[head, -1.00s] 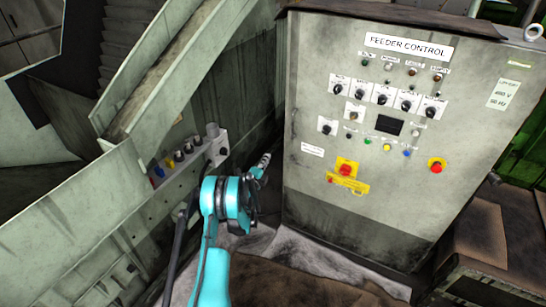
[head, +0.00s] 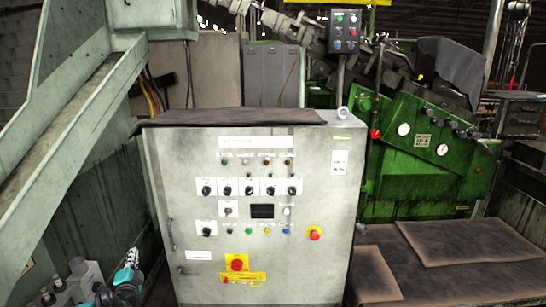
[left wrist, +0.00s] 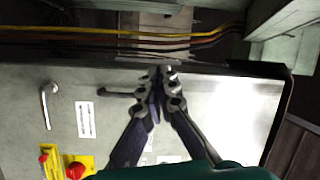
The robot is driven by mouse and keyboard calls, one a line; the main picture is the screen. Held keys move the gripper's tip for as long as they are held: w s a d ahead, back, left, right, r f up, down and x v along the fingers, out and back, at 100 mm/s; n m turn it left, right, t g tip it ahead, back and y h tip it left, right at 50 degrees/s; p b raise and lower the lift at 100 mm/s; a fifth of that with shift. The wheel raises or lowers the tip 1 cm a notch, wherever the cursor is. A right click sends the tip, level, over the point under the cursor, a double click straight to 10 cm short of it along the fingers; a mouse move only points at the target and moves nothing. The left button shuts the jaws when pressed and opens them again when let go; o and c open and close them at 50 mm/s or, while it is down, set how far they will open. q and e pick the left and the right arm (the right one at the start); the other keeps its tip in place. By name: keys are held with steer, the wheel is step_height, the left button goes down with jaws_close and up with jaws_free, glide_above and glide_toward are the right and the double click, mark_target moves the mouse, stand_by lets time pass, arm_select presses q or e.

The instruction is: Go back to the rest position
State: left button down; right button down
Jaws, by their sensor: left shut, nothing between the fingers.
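My left gripper (head: 132,258) shows small at the bottom left of the head view, left of the grey feeder control cabinet (head: 190,225). Only the end of its teal arm is in the picture there. In the left wrist view the two fingers of my left gripper (left wrist: 163,73) are together at the tips, with nothing between them. The cabinet's face (left wrist: 60,85) lies behind the fingers in that view. I cannot tell the exact gap between fingers and cabinet. My right gripper is in neither view.
A red button (head: 238,263) on a yellow plate and another red button (head: 314,234) sit on the cabinet front. A slanted chute (head: 70,140) rises at the left. A green machine (head: 430,160) and brown mats (head: 470,242) are at the right.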

arm_select(q)
steer(key=s+d+r+n+g+y, duration=0.1)
steer(key=s+d+r+n, duration=0.15)
steer(key=r, duration=0.25)
steer(key=s+d+r+n+g+y, duration=0.1)
steer(key=s+d+r+n, duration=0.15)
steer(key=r, duration=0.25)
steer(key=s+d+r+n+g+h, duration=0.1)
steer(key=s+d+r+n+g, duration=0.2)
steer(key=s+d, duration=0.45)
steer(key=s+d+f+n+g+h, duration=0.1)
steer(key=s+d+f, duration=0.4)
steer(key=s+d, duration=0.5)
steer(key=s+d+f+n+g+h, duration=0.1)
steer(key=s+d+f+g+h, duration=0.3)
steer(key=s+d, duration=0.7)
steer(key=s+f+h, duration=0.1)
steer(key=s+h, duration=0.1)
steer(key=s, duration=0.4)
steer(key=shift+s+f+n, duration=0.2)
steer(key=shift+n, duration=0.1)
steer(key=shift+w+r, duration=0.1)
